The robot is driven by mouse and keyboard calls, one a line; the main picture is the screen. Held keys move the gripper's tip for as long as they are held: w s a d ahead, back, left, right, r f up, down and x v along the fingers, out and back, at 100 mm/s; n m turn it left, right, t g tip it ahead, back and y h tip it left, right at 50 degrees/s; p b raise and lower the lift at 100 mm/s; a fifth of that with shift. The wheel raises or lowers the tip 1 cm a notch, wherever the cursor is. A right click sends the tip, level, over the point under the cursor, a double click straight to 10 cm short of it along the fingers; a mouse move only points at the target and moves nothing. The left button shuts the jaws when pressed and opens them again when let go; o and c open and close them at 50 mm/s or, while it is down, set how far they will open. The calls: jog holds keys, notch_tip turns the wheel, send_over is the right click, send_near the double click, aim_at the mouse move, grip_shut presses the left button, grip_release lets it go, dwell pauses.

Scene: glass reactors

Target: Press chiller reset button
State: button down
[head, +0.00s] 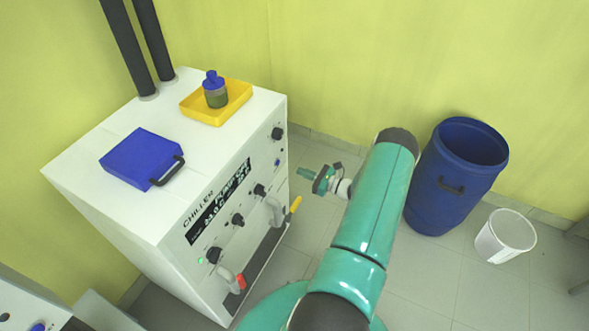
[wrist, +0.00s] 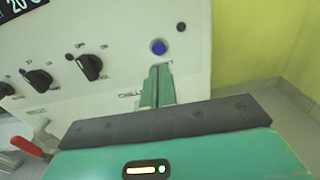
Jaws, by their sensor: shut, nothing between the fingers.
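The white chiller (head: 165,235) stands at left, its front panel facing right. A round blue button (head: 278,162) sits near the panel's far right end. In the wrist view the blue button (wrist: 158,47) shows clearly, with small lettering beside it partly covered by my fingers. My gripper (head: 303,172) is off the front panel, to the right of and slightly below the button in the head view. In the wrist view my gripper (wrist: 157,72) is shut and empty, its fingertips just below the button in the picture. I cannot tell the exact gap to the panel.
Black knobs (wrist: 89,67) line the panel, with a yellow-handled valve (head: 295,205) and a red-handled valve (head: 240,281) below. A yellow tray (head: 240,102) with a bottle (head: 215,92) and a blue case (head: 135,155) lie on top. A blue barrel (head: 440,205) and white bin (head: 492,248) stand right.

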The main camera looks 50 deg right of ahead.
jog(key=shift+v, duration=2.7)
